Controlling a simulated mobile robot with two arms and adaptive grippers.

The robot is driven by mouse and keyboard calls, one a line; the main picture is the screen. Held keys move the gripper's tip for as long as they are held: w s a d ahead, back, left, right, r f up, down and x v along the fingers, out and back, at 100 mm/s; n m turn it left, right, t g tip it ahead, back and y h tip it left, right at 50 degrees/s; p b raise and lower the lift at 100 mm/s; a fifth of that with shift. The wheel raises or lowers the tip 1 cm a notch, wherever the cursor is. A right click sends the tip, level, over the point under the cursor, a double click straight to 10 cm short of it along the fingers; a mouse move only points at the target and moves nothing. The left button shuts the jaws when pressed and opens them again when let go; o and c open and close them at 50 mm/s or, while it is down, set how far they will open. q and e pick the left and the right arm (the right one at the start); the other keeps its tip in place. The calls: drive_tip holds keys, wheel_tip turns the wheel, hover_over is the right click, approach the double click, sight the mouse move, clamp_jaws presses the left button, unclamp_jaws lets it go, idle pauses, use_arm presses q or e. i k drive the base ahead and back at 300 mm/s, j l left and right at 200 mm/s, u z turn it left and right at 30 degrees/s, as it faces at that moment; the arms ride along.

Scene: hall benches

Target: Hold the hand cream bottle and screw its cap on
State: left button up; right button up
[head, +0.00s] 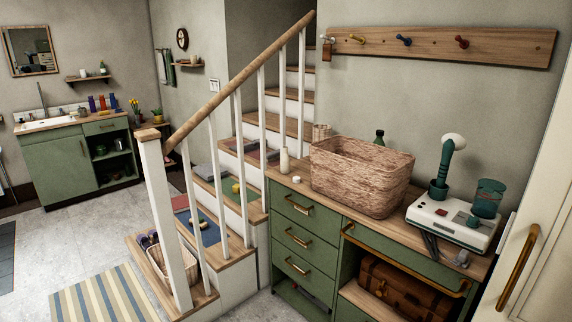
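A slim cream-white bottle (284,161), which looks like the hand cream bottle, stands upright at the left end of the wooden top of the green cabinet. Its top is narrow; no separate cap can be made out on it. A small white round piece (296,180), perhaps the cap, lies on the wood just in front and to the right of the bottle, apart from it. Neither of my grippers is in the head view.
A large woven basket (361,178) stands right of the bottle. Further right is a white appliance (454,224) with green parts. The cabinet's wooden top (333,207) has a narrow clear strip in front of the basket. A stair railing (238,85) rises to the left.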

sight(285, 159)
drive_tip(key=i+j+u, duration=0.2)
drive_tip(key=j, duration=0.15)
drive_tip(key=i+j+u, duration=0.2)
drive_tip(key=j, duration=0.2)
drive_tip(key=i+j+u, duration=0.6)
drive_tip(key=i+z, duration=0.45)
drive_tip(key=i+j+z, duration=0.25)
drive_tip(key=i+z, duration=0.2)
drive_tip(key=i+l+z, duration=0.2)
drive_tip(key=z, duration=0.2)
drive_tip(key=i+z, duration=1.15)
drive_tip(key=k, duration=0.1)
